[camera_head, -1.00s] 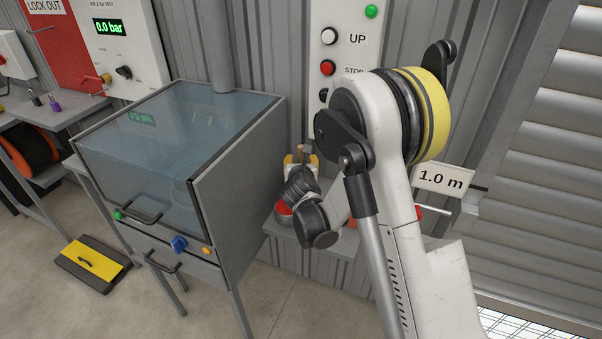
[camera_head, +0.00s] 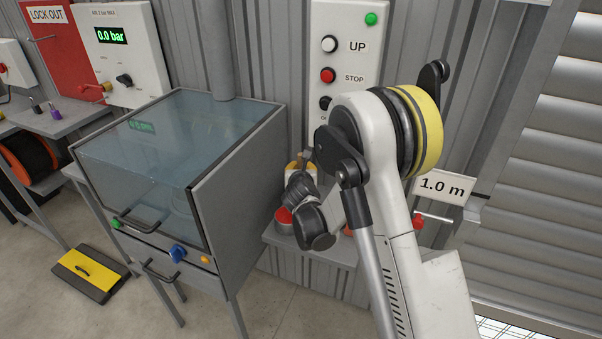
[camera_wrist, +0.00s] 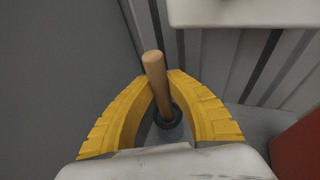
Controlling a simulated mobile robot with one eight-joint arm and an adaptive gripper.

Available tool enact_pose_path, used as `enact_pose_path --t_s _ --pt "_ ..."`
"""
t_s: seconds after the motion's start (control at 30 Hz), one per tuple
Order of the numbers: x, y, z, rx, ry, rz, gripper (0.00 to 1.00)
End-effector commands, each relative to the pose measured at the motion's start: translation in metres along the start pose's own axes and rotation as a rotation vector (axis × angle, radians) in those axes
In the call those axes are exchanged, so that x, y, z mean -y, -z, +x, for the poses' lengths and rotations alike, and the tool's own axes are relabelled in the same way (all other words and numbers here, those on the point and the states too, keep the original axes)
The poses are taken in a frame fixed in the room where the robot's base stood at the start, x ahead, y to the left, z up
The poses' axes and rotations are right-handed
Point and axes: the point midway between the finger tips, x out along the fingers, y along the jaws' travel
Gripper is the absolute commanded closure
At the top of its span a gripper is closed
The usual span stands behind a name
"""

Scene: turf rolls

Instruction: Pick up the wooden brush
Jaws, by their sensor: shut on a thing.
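The wooden brush (camera_wrist: 155,75) shows in the wrist view as a light-brown round handle standing up between the yellow fingers, with a dark round lower part below it. My gripper (camera_wrist: 160,82) is shut on the handle, one finger on each side. In the head view my gripper (camera_head: 302,163) is at the small grey shelf beside the glass-topped cabinet, and only a bit of the brush shows there. My wrist hides most of the brush in that view. I cannot tell whether its lower end touches the shelf.
The grey shelf (camera_head: 325,249) carries a red round object (camera_head: 284,215) left of my wrist. The glass-topped cabinet (camera_head: 235,190) stands close on the left. A panel with UP and STOP buttons (camera_head: 342,65) is on the wall behind. A 1.0 m sign (camera_head: 442,186) is to the right.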

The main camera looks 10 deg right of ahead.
Motion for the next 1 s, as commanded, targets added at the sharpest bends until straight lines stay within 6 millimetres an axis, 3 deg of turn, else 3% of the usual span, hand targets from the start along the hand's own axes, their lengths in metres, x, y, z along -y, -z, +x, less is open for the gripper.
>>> enact_pose_path --t_s 0.27,0.77,1.0 --pt "-0.001 -0.020 -0.011 0.000 0.000 -0.001 1.00" --pt "-0.001 -0.110 -0.045 0.000 0.000 0.000 1.00" --pt "-0.010 -0.090 -0.093 0.000 -0.003 -0.002 1.00"
